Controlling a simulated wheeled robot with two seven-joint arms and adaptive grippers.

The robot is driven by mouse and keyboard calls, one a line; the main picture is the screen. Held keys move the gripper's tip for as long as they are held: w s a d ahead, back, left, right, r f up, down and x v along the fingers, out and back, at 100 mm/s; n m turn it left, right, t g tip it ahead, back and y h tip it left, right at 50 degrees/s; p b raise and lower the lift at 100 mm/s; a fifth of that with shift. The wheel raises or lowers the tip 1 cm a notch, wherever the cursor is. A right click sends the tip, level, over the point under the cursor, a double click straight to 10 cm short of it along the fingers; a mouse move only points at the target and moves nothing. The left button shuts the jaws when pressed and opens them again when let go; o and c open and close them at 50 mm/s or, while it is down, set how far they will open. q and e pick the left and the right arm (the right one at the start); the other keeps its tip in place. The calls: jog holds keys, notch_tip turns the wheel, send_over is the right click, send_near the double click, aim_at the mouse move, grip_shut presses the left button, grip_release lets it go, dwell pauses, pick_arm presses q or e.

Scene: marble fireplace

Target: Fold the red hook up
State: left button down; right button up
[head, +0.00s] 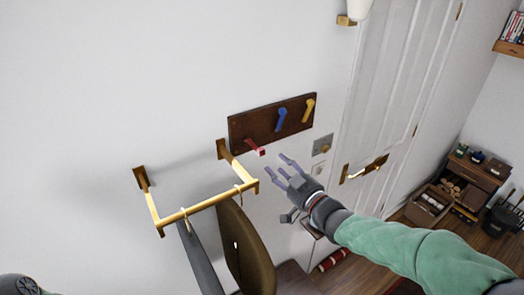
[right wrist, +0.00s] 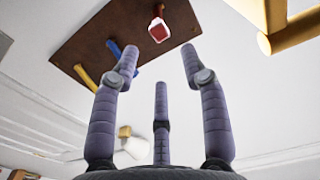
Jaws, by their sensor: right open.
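The red hook (head: 255,147) sticks out from the lower left of a dark wooden board (head: 262,122) on the wall. A blue hook (head: 281,119) and a yellow hook (head: 308,110) lie upright against the board. My right gripper (head: 287,171) is open and empty, just below and right of the red hook, apart from it. In the right wrist view, the red hook (right wrist: 158,30) shows its end ahead of the spread fingers (right wrist: 160,66), between the two outer tips. My left gripper is not in view.
A brass rail (head: 205,205) with hanging dark and brown items stands out from the wall, left of and below my right gripper. A switch plate (head: 322,146) is right of it. A white door (head: 392,95) with a brass handle (head: 364,169) stands further right.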

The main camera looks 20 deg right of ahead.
aim_at(263, 153)
jog(key=w, duration=0.2)
jog(key=w+p, duration=0.1)
jog(key=w, duration=0.2)
jog(key=w+a+p, duration=0.1)
jog(key=w, duration=0.2)
jog(key=shift+w+a, duration=0.1)
jog(key=shift+w, duration=0.1)
grip_shut()
